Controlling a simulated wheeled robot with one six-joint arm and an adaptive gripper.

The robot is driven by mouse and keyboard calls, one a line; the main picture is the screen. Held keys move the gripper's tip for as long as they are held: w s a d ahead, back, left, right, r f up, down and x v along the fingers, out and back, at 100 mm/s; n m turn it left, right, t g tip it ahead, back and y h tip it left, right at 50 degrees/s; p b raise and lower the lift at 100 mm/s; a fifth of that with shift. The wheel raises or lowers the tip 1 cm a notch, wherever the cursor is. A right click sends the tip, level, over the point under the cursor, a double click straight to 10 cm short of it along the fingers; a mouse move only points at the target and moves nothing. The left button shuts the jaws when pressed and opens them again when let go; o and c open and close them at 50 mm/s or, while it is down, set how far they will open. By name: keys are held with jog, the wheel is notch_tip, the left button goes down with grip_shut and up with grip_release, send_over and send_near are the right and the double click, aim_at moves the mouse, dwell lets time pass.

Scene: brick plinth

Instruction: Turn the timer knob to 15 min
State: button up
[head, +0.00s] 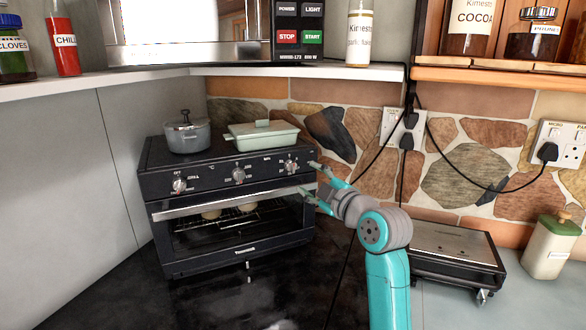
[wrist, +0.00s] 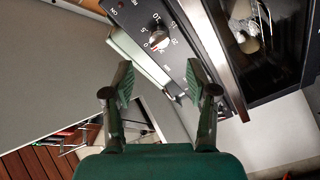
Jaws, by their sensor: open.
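The toaster oven (head: 225,190) stands in the corner with three knobs on its front panel. The timer knob (head: 291,167) is the rightmost one. In the wrist view the timer knob (wrist: 159,39) shows as a silver knob ringed by white minute numbers. Its exact setting is too small to read for certain. My gripper (head: 308,178) is just right of the timer knob, in front of the panel's right end. In the wrist view my gripper (wrist: 160,77) has its fingers spread apart with nothing between them, and the knob lies beyond the fingertips.
A grey pot (head: 187,136) and a pale green lidded dish (head: 262,136) sit on the oven. The oven door handle (head: 235,203) runs below the knobs. A black grill (head: 455,255) stands right of my arm. Cables hang from the wall socket (head: 404,128). The dark counter before the oven is clear.

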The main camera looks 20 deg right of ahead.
aim_at(294, 168)
jog(key=x, duration=0.7)
jog(key=shift+w+a, duration=0.1)
jog(key=shift+w, duration=0.3)
grip_shut()
